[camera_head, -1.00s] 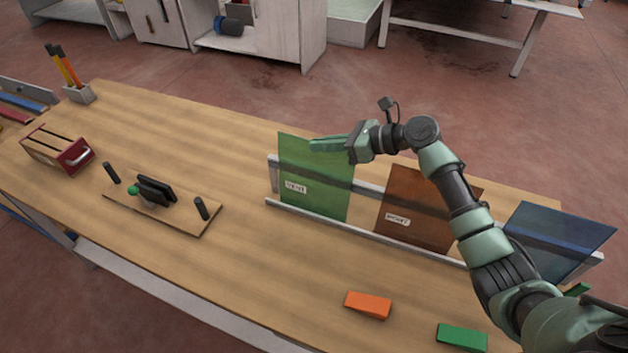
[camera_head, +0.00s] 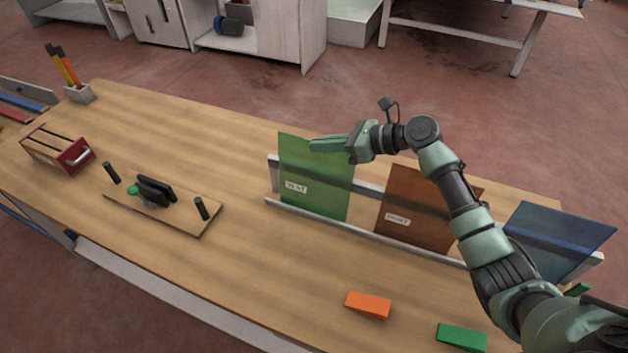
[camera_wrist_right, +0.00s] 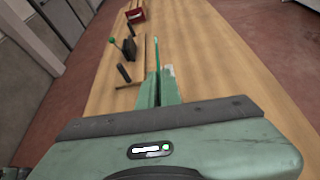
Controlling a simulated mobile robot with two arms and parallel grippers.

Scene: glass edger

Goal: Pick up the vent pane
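The vent pane is the green sheet (camera_head: 318,190) with a white label that seems to read VENT, standing upright in the rack at the middle of the bench. My right gripper (camera_head: 328,145) is at its top edge. In the right wrist view the two fingers of my right gripper (camera_wrist_right: 159,90) lie close together, one on each side of the thin green pane (camera_wrist_right: 157,55), and look shut on it. The pane's lower edge is still at the rack's rail. My left gripper is not in view.
The rack (camera_head: 400,245) also holds a brown labelled pane (camera_head: 405,205) and a blue pane (camera_head: 560,240), partly behind my right arm. Orange (camera_head: 368,304) and green (camera_head: 462,337) blocks lie in front. A board with black posts (camera_head: 170,212) and a red box (camera_head: 58,150) stand left.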

